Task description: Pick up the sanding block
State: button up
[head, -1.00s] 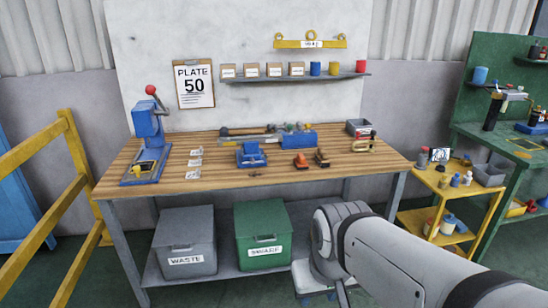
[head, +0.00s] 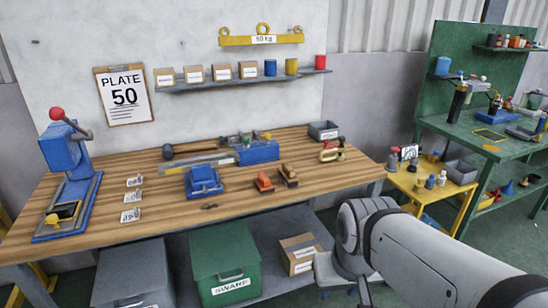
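Two small orange-and-brown hand tools lie side by side on the wooden workbench (head: 110,205), right of its middle. The left one is an orange block (head: 264,183) with a dark top; the right one (head: 288,176) is browner with a dark lower part. Either could be the sanding block; I cannot tell which at this size. Nothing covers them. My arm reaches in from the lower right and bends down in front of the bench's right end. My gripper is not in view.
A blue press (head: 66,165) stands at the bench's left end. The bench front near the tools is clear. A yellow cart (head: 430,192) stands right.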

aim_at(263, 184)
jog(key=z, duration=0.15)
jog(key=i, duration=1.6)
jog(key=u, duration=0.65)
jog(key=k, duration=0.65)
jog(key=u, duration=0.15)
jog(key=i, duration=0.7)
jog(key=z, duration=0.1)
